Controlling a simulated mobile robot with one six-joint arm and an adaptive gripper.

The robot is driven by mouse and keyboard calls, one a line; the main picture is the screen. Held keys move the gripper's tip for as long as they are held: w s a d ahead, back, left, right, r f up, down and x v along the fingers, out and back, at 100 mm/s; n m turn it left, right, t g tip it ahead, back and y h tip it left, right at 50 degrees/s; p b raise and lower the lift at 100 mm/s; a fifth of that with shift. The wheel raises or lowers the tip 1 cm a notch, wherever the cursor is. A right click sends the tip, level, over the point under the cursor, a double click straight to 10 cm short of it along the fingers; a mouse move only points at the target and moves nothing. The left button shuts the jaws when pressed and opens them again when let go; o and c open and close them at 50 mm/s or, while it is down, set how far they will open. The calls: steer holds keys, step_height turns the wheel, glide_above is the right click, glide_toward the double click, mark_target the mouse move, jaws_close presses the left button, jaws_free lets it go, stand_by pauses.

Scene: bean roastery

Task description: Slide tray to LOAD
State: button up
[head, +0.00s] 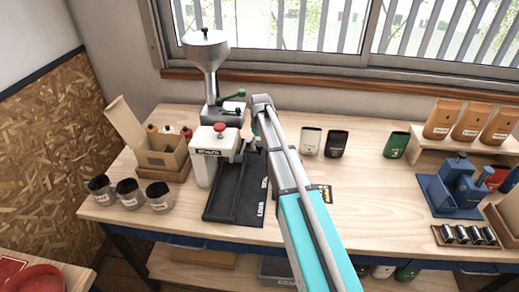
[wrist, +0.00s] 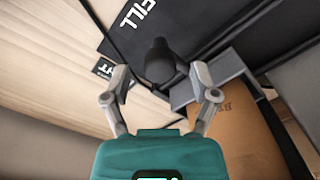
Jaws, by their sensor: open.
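A black track (head: 238,190) lies on the bench, with the word LOAD at its near end. In the wrist view the track's black surface (wrist: 195,15) shows the word FILL. A grey tray (wrist: 222,70) holds a brown bag (wrist: 245,130) upright, and a dark round knob (wrist: 159,62) stands beside the tray. My gripper (wrist: 160,75) is open, its two fingers on either side of the knob with gaps visible; I cannot tell whether either touches. In the head view my arm hides the tray and most of the gripper.
A white sealer (head: 210,155) with a red knob stands left of the track, and a hopper machine (head: 208,60) behind it. Three dark cups (head: 130,193) and an open carton (head: 160,155) are at left. Bags (head: 337,144) stand right of my arm.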

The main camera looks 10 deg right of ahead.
steer(key=shift+f+b, duration=0.3)
steer(key=shift+f, duration=0.15)
jaws_close()
stand_by(0.3)
